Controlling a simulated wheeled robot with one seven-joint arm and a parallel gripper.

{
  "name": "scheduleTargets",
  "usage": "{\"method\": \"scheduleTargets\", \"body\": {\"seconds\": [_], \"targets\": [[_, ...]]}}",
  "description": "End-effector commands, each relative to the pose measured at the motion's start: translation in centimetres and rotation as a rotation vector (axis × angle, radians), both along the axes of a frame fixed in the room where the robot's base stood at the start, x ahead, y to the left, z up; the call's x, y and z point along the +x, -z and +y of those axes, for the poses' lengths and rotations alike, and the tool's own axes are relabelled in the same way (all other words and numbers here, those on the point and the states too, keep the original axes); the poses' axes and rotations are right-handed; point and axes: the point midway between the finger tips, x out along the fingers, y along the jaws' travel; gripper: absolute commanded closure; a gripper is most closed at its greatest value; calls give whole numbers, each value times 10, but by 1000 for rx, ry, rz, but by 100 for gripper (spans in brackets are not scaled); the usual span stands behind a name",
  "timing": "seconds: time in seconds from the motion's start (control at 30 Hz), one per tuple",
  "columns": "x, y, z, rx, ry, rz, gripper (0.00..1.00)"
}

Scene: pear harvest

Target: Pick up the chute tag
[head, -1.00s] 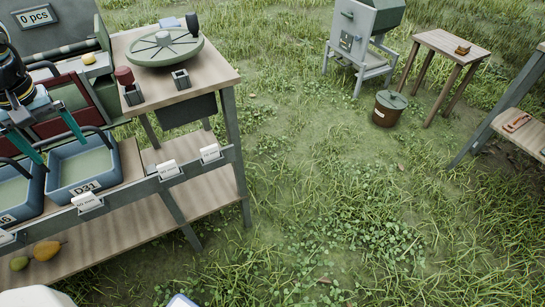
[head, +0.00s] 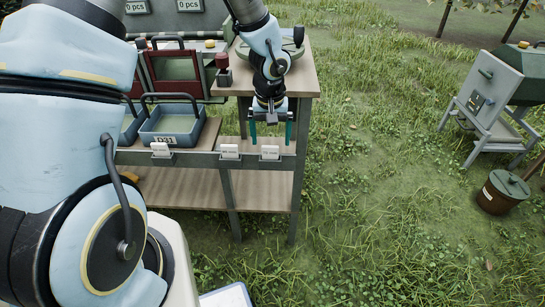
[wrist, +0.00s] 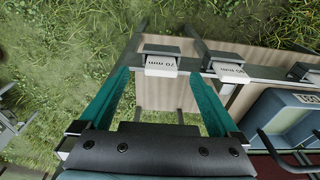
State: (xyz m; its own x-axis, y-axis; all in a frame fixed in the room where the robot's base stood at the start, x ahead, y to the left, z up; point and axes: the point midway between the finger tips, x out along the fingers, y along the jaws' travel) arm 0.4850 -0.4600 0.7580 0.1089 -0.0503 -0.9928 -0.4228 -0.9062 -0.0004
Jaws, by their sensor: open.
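Several white chute tags sit in grey holders along the front rail of the bench. The rightmost tag (head: 270,152) is right below my gripper (head: 271,138); in the wrist view this tag (wrist: 160,64) shows upside-down print reading like "70 mm". My gripper is open and empty, its two teal fingers on either side of this tag in the picture, pointing down at it. I cannot tell the exact height gap. A second tag (head: 229,151) is to its left, and a third tag (head: 160,149) is further left, before the blue crate.
The blue crate (head: 147,137) marked D31 stands on the bench. A red-topped stamp-like object (head: 222,63) stands on the wooden top by my arm. Grass is open to the right, up to a grey machine (head: 490,85) and a lidded bucket (head: 503,190).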

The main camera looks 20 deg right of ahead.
Motion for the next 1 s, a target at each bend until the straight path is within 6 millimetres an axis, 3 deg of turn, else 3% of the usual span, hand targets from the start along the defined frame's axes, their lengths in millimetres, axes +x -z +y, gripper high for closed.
{"method": "scheduleTargets", "body": {"seconds": [0.43,0.73,1.0], "targets": [[14,48,-5,1,1,0,3],[15,52,-6,0,0,0,3],[15,52,-5,0,-1,0,32]]}}
